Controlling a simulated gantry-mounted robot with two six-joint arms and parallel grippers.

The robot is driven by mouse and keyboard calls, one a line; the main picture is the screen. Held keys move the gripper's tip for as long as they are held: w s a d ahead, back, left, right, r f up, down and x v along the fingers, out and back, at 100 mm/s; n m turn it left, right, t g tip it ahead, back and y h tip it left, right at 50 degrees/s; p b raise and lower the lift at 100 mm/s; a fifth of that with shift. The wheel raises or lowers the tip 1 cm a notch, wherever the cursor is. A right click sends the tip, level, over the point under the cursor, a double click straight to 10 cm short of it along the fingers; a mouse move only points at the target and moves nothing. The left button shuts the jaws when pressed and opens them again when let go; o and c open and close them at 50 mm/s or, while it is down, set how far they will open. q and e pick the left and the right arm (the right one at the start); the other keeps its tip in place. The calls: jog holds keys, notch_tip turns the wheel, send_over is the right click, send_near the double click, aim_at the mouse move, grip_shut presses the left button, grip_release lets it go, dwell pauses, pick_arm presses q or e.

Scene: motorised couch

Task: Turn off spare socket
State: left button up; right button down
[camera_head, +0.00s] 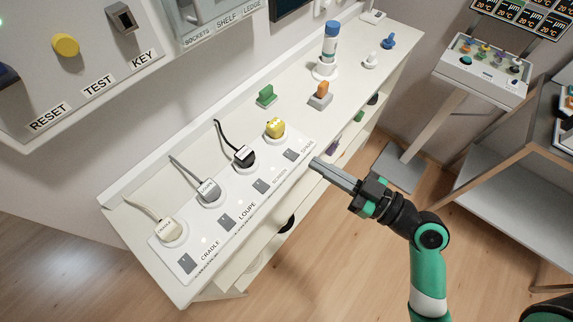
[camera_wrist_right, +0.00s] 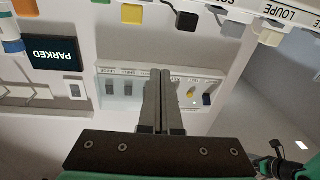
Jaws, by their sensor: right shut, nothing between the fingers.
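The white socket strip (camera_head: 213,232) lies along the front of the white counter in the head view. It bears the labels CRADLE, LOUPE, SCREEN and SPARE, each beside a grey switch. The spare switch (camera_head: 291,155) is at the strip's far right end. Behind it a yellow dotted block (camera_head: 276,127) sits on a round white socket. My right gripper (camera_head: 314,163) is shut and empty, its tips just right of the SPARE label. Contact is unclear. In the right wrist view its closed fingers (camera_wrist_right: 161,78) point toward a wall switch panel. My left gripper is out of view.
Plugs with cords sit in the cradle (camera_head: 170,231), loupe (camera_head: 209,191) and screen (camera_head: 244,156) sockets. Green (camera_head: 266,95) and orange (camera_head: 320,94) blocks and a blue-capped bottle (camera_head: 329,45) stand farther back. The wall panel (camera_head: 80,60) hangs behind the counter.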

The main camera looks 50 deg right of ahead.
jog(key=d+f, duration=0.1)
jog(key=s+d+f+m+h, duration=0.1)
jog(key=shift+s+d+f+m+h, duration=0.2)
jog(key=shift+d+f+m+h, duration=0.05)
jog(key=shift+f+m+h, duration=0.1)
send_over(295, 158)
jog(key=shift+r, duration=0.15)
jog(key=f, duration=0.1)
jog(key=s+f+b, duration=0.1)
jog(key=f+b, duration=0.1)
jog(key=f, duration=0.1)
jog(key=shift+s+d, duration=0.1)
jog(key=shift+s, duration=0.2)
jog(key=shift+w, duration=0.1)
